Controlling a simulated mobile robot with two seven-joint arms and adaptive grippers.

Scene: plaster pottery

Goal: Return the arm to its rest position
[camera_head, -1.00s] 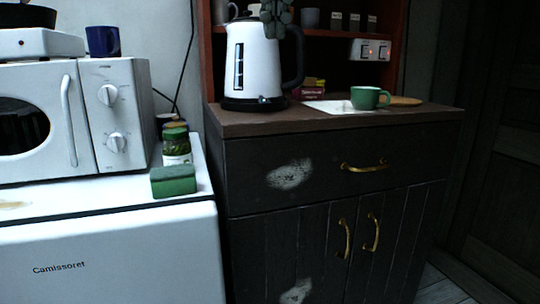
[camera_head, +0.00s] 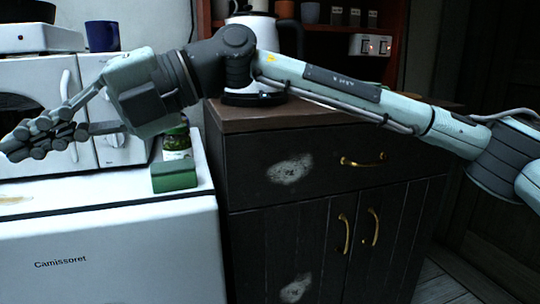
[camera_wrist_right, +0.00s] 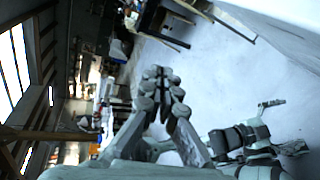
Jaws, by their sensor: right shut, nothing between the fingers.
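My right arm (camera_head: 330,85) comes in from the right and stretches across the upper part of the head view. Its gripper (camera_head: 38,142) points left in front of the microwave (camera_head: 115,145), above the white top of the appliance below. The gripper is shut and empty; its closed fingers also show in the right wrist view (camera_wrist_right: 160,85). What looks like my left arm (camera_wrist_right: 245,138) shows at the lower right of the wrist view, too small to tell its fingers. The left arm is not in the head view.
The kettle (camera_head: 262,26) stands on the dark cabinet (camera_head: 330,165), partly hidden by my arm. A green box (camera_head: 174,177) and a jar (camera_head: 177,144) stand on the white appliance (camera_head: 110,250), close below the wrist. A blue mug (camera_head: 102,36) sits on top of the microwave.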

